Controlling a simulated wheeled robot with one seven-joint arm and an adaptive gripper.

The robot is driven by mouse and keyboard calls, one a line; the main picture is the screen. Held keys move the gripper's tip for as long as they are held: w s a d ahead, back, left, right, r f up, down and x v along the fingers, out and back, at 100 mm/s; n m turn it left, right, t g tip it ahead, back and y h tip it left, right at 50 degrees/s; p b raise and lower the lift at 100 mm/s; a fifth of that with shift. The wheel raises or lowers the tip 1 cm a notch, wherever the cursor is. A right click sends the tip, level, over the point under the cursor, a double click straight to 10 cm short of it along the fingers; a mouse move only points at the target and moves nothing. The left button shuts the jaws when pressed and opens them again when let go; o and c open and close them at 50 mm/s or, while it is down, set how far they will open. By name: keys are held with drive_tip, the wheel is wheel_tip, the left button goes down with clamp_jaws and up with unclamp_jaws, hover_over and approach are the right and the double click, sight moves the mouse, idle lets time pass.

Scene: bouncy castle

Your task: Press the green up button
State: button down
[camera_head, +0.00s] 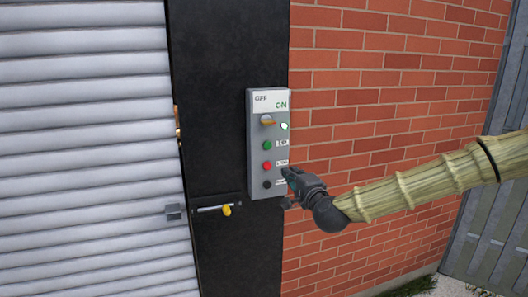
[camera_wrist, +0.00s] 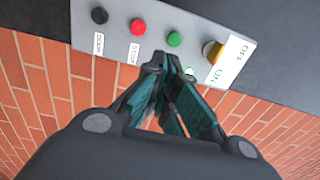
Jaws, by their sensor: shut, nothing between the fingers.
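The green up button (camera_head: 267,146) is the upper of the three round buttons on a grey control box, just below an orange-brown switch knob (camera_head: 267,119). It also shows in the wrist view (camera_wrist: 174,39), just beyond my fingertips and slightly to their right. The red button (camera_head: 267,166) and the black button (camera_head: 267,185) sit below it. My gripper (camera_head: 288,172) is shut and empty, in front of the right edge of the box near the red button's height in the head view. In the wrist view my gripper (camera_wrist: 160,60) points at the box, its tips between the red and green buttons. I cannot tell whether it touches the box.
The control box (camera_head: 253,108) hangs on a black post (camera_head: 215,90) beside a red brick wall (camera_head: 400,60). A white slatted shutter (camera_head: 85,150) fills the left. A latch with a yellow handle (camera_head: 226,210) is below the box. A grey fence (camera_head: 500,240) stands far right.

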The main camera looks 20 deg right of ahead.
drive_tip(key=shift+w+r, duration=0.1)
drive_tip(key=shift+r, duration=0.5)
drive_tip(key=shift+w, duration=0.1)
drive_tip(key=p, duration=0.5)
approach(271, 148)
drive_tip(key=w, duration=0.4)
drive_tip(key=shift+a+r, duration=0.1)
drive_tip(key=shift+a, duration=0.1)
drive_tip(key=shift+w+p, duration=0.55)
drive_tip(key=shift+w, duration=0.3)
drive_tip(key=shift+w, duration=0.1)
